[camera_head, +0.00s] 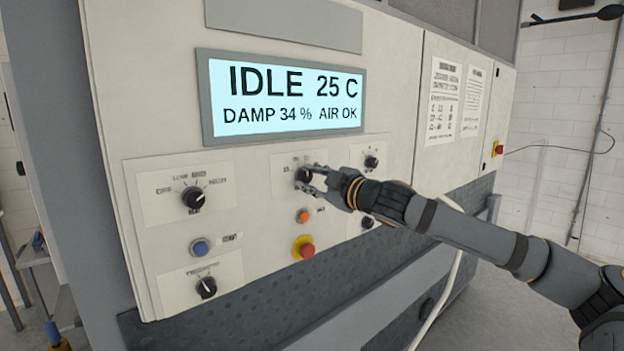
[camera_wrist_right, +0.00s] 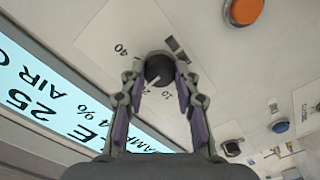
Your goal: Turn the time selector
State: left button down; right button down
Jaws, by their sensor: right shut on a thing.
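The time selector (camera_wrist_right: 159,69) is a black round knob with a pale pointer line, on a white plate with numbers around it. In the head view the knob (camera_head: 303,174) sits in the upper middle of the panel, partly covered by my gripper. My right gripper (camera_head: 312,178) reaches it from the right. In the right wrist view, the fingers of my right gripper (camera_wrist_right: 160,82) stand on both sides of the knob and are closed on it. My left gripper is not in the head view.
The display (camera_head: 285,98) reads IDLE 25 C above. An orange button (camera_head: 303,216) and a red button on a yellow base (camera_head: 304,248) lie below. Other black knobs (camera_head: 193,197) and a blue button (camera_head: 200,247) are to the left. Another knob (camera_head: 371,162) is close on the right.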

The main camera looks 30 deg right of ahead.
jog(key=shift+n, duration=1.5)
jog(key=c, duration=1)
grip_release()
jog(key=shift+r, duration=0.1)
